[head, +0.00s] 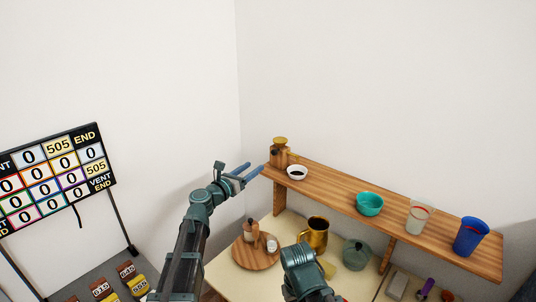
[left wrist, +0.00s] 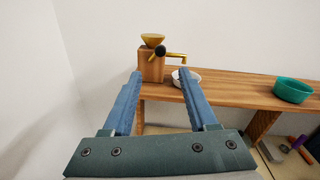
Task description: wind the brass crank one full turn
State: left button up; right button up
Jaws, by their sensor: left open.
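A wooden grinder (head: 277,156) with a brass bowl on top (head: 280,141) stands at the left end of the wooden shelf. In the left wrist view the grinder (left wrist: 152,66) stands straight ahead, beyond the fingers. Its brass crank (left wrist: 176,55) sticks out to the right, with a dark round knob (left wrist: 160,50) near the grinder. The crank is too small to make out in the head view. My left gripper (head: 254,170) is open and empty in front of the shelf's left end. Its fingers (left wrist: 160,73) are apart, with nothing between them.
On the shelf (head: 330,188) stand a white bowl (head: 297,173) close to the grinder, a teal bowl (head: 369,204), a clear cup (head: 418,218) and a blue cup (head: 471,237). The counter below holds a brass mug (head: 315,233) and a teapot (head: 356,254). A scoreboard (head: 55,180) stands at left.

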aim_at(273, 153)
pick_arm(q)
jog(key=x, duration=1.3)
jog(key=shift+w+d, duration=0.2)
jog(key=shift+w, duration=0.05)
jog(key=shift+c, duration=0.3)
grip_shut()
